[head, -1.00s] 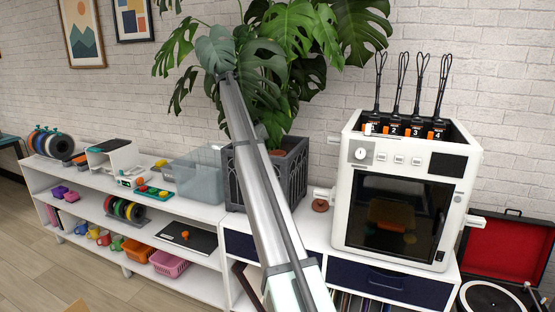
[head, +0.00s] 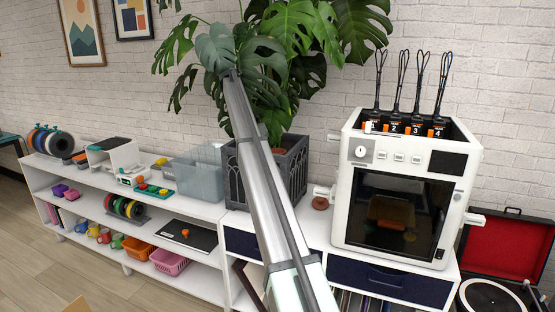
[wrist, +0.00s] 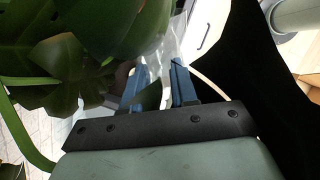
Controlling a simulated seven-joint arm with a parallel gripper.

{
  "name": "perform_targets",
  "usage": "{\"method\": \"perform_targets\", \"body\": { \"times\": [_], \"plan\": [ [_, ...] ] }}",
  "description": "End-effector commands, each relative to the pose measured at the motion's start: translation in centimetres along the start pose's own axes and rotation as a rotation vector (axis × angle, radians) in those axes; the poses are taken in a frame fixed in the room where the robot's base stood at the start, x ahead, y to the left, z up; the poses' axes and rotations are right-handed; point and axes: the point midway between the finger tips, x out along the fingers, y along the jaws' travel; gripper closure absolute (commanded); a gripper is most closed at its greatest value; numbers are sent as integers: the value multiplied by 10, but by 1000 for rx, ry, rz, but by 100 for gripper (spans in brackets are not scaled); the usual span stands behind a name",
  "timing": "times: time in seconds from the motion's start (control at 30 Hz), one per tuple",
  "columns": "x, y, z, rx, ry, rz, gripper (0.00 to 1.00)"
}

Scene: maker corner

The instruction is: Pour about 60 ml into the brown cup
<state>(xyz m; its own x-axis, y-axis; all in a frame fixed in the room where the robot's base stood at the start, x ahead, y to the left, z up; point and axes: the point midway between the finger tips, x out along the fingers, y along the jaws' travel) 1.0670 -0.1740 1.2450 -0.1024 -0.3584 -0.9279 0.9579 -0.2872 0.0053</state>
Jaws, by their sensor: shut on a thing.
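My gripper (wrist: 157,88) shows in the wrist view, its two blue fingers shut on a clear, see-through thing (wrist: 178,45). Only part of that thing shows, and I cannot tell its full shape or whether liquid is in it. The gripper cannot be made out in the head view, where my arm runs up to the plant. I cannot pick out the brown cup with certainty. A small reddish-brown round thing (head: 320,203) sits on the shelf top left of the printer; I cannot tell if it is a cup.
Large plant leaves (wrist: 105,30) crowd the gripper's left side. The plant's dark grey planter (head: 294,172) stands beside a translucent bin (head: 196,172). A white 3D printer (head: 345,215) stands to the right. Coloured mugs (head: 104,236) are on a lower shelf. An open red-lined record player (head: 505,250) is far right.

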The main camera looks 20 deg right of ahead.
Motion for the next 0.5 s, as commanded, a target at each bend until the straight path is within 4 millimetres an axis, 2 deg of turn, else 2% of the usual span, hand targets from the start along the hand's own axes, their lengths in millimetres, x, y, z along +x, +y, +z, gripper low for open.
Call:
{"method": "perform_targets", "body": {
  "times": [0.5],
  "plan": [
    [1, 0, 2, 0, 27, 1, 100]
  ]
}}
